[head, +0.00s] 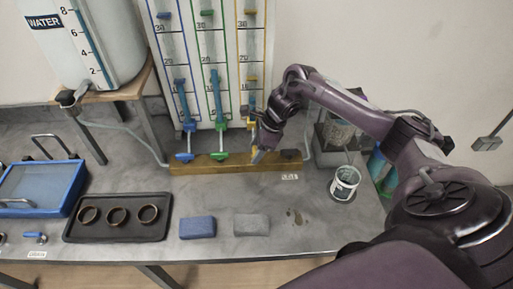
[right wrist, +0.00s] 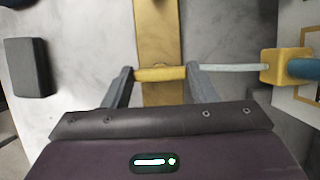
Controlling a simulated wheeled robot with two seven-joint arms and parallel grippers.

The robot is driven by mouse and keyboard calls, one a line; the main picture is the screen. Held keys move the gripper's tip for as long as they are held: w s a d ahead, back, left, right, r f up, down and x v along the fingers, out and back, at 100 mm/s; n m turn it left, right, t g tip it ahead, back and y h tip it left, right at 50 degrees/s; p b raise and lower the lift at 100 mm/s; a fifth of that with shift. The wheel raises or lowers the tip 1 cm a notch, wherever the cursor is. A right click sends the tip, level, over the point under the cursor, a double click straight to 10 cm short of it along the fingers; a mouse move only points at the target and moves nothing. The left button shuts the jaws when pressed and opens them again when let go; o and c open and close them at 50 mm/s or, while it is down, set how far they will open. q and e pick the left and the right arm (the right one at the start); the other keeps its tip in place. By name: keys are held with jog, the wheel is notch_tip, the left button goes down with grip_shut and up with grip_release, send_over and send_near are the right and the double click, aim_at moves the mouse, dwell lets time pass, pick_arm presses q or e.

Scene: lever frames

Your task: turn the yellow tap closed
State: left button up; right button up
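In the right wrist view, the yellow tap's yellow bar (right wrist: 160,74) lies between my right gripper's fingertips (right wrist: 160,78). The fingers stand well apart, one near each end of the bar; I cannot tell whether they touch it. A pale stem (right wrist: 230,68) runs right from the bar to a yellow block (right wrist: 283,68) with a blue part. In the head view, my right gripper (head: 258,154) is low over the yellow-brown ledge (head: 205,166) and hides most of the yellow tap. My left gripper does not show.
The blue tap (head: 185,157) and green tap (head: 219,156) are just left of the gripper. A marked panel (head: 202,60) stands behind. A white cup (head: 344,182) stands to the right. A blue sponge (head: 197,227) and grey block (head: 251,224) lie in front.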

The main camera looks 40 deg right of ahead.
jog(key=c, duration=0.4)
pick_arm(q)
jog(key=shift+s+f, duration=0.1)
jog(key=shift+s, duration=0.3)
pick_arm(e)
jog(key=shift+o, duration=0.2)
